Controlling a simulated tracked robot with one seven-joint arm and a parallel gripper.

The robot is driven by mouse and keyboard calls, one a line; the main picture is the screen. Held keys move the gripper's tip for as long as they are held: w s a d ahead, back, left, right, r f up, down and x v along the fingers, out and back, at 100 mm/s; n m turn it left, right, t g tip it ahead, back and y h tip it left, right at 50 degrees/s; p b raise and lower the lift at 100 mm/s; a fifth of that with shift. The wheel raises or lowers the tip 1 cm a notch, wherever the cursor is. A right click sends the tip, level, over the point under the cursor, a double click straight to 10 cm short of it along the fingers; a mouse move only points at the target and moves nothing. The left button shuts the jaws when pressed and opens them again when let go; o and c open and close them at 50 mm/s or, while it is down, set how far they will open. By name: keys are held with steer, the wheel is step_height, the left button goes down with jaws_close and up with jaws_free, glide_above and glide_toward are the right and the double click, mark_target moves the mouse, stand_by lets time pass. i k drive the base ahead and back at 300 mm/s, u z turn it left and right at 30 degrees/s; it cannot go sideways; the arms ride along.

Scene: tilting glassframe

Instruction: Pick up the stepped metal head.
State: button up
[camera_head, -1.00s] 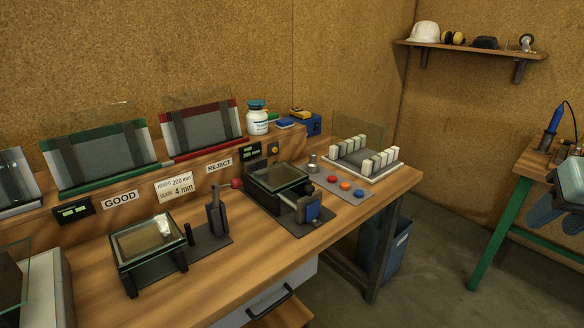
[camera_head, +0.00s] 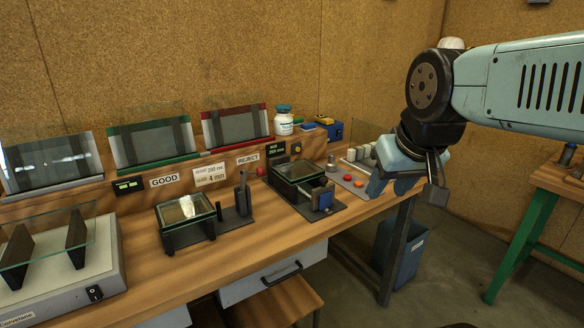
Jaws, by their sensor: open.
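A small grey metal piece (camera_head: 331,163), which looks like the stepped metal head, stands upright at the back left of the grey button plate on the bench. Its steps are too small to make out. My gripper (camera_head: 408,188) is open and empty, to the right of the metal piece and apart from it, over the right end of the bench. It hides part of the rack with white blocks behind it.
Red and orange buttons (camera_head: 347,178) sit just right of the metal piece. A black glass-topped fixture (camera_head: 297,172) with a blue part stands to its left. A white bottle (camera_head: 284,121) and a blue box (camera_head: 331,131) are behind. Bare wood lies along the bench front.

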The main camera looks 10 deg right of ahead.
mark_target(330, 166)
steer(key=u, duration=0.25)
steer(key=i, duration=1)
steer(key=z, duration=0.1)
